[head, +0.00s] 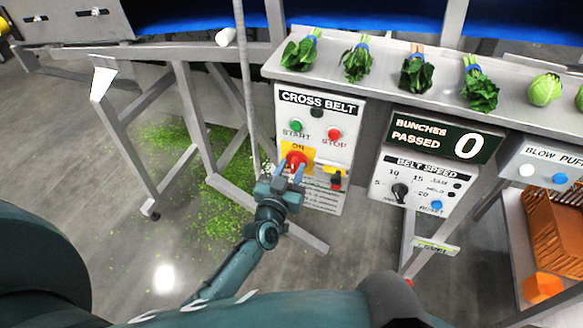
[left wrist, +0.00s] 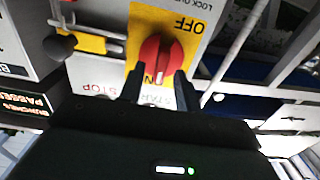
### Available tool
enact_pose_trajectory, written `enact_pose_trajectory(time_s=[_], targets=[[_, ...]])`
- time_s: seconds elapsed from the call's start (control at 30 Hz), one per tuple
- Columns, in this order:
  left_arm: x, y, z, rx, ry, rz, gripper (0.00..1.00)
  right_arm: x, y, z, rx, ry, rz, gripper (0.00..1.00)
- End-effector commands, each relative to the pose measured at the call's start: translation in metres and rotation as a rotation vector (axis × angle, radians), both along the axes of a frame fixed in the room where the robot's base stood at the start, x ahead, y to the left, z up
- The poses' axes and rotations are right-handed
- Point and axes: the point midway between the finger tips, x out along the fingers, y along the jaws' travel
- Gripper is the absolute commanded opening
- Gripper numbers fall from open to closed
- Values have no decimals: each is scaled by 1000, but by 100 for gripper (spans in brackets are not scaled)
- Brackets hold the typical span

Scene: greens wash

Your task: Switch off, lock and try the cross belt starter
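The cross belt starter panel (head: 316,140) is a white box with a green START button (head: 296,125) and a red STOP button (head: 334,135). Below them is a red rotary switch (head: 296,160) on a yellow plate marked ON; in the left wrist view the red switch (left wrist: 160,52) has its white mark pointing away from OFF. My left gripper (head: 289,173) is at the switch. Its fingers are apart on either side of the knob, with no clear grip. My right gripper is out of view.
A belt speed panel (head: 415,186) and a bunches counter reading 0 (head: 444,136) stand to the right. Leafy bunches lie on the steel ledge above (head: 390,82). A thin vertical pole (head: 245,80) passes just left of the starter. Green scraps litter the floor at left.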

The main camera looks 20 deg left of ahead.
Motion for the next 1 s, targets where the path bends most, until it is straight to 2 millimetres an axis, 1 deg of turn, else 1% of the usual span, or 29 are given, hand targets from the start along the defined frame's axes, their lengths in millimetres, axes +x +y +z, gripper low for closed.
enact_pose_trajectory(time_s=[0.13, 0.4, 0.8, 1.0], targets=[[8, -1, 0, 0, 0, -1, 33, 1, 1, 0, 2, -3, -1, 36], [9, -1, 0, 0, 1, -1, 33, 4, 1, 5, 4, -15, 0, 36], [9, -1, 0, 0, 0, -1, 1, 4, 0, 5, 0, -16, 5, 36], [8, -1, 0, 0, 0, -1, 0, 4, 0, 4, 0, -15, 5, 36]])
